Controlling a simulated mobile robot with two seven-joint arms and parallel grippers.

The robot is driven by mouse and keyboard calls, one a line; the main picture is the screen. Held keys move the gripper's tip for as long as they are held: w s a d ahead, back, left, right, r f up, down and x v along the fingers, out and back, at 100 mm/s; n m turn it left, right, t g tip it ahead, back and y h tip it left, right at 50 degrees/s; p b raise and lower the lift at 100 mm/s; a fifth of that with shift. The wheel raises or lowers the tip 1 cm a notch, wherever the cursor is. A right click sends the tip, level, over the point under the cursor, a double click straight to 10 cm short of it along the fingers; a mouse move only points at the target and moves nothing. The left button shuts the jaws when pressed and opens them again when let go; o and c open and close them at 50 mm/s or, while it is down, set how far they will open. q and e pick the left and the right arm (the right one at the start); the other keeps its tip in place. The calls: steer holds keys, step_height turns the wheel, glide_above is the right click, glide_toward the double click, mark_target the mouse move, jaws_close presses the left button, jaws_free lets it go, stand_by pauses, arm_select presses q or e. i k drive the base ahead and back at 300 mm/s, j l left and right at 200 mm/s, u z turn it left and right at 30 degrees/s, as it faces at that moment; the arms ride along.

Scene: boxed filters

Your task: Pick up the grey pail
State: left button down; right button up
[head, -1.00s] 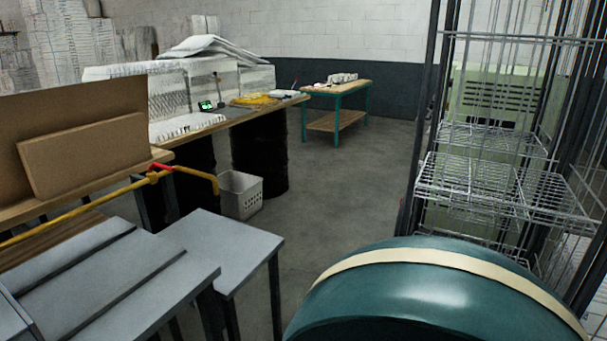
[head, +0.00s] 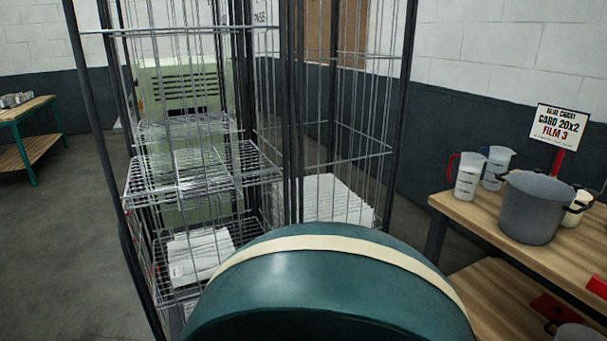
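A grey pail (head: 528,210) stands upright on the wooden top of a table (head: 465,210) at the right of the head view. It has a dark handle or grip at its rim. Part of a second grey rounded thing (head: 580,334) shows at the bottom right edge, on or near the lower shelf; too little of it shows to tell what it is. Neither of my grippers is in view.
Two clear measuring jugs (head: 468,178) stand left of and behind the pail, and a cream container (head: 574,210) stands right of it. A sign (head: 559,136) rises behind. A wire rack (head: 190,170) stands left; open floor (head: 60,240) lies beyond.

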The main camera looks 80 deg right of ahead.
mark_target(534, 206)
steer(key=z, duration=4.45)
steer(key=i+j+z, duration=0.15)
steer(key=z, duration=0.2)
steer(key=i+j+z, duration=0.1)
steer(key=j+z, duration=0.25)
steer(key=i+j+z, duration=0.1)
steer(key=j+z, duration=0.25)
steer(key=i+j+z, duration=0.15)
steer(key=j, duration=0.3)
steer(key=j+z, duration=0.2)
steer(key=j, duration=0.25)
